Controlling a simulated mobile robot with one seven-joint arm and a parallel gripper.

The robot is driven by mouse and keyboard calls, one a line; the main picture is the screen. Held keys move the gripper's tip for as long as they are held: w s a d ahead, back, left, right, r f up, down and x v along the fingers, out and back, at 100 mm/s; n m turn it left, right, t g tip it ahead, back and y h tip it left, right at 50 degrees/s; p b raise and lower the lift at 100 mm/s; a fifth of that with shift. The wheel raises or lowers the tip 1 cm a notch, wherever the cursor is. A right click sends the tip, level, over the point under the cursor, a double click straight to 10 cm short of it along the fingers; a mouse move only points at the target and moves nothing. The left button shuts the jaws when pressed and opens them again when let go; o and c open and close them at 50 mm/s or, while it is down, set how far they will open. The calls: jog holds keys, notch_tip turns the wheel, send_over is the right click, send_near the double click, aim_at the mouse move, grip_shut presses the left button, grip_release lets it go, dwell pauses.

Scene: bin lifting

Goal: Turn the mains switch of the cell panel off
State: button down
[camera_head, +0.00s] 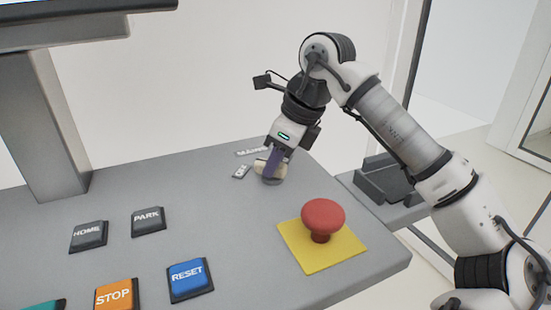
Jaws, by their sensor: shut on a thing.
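The cell panel (215,245) is a grey sloped console with buttons. The mains switch (267,179) is a small round knob near its far right edge, beside the labels "MAINS" (252,151) and "OFF" (241,171). My gripper (270,168) reaches down from above and is shut on the switch. The fingers hide part of the knob, so I cannot tell which way it points.
A red emergency stop (323,216) on a yellow plate stands in front of the switch, to the right. HOME (88,236), PARK (148,221), STOP (115,296) and RESET (188,280) buttons lie to the left. A monitor post (45,125) rises at the far left.

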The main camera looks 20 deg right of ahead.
dwell(0.4)
jog(key=c, duration=1.2)
grip_release()
jog(key=shift+c, duration=0.2)
jog(key=v, duration=1.4)
jog(key=shift+f, duration=0.15)
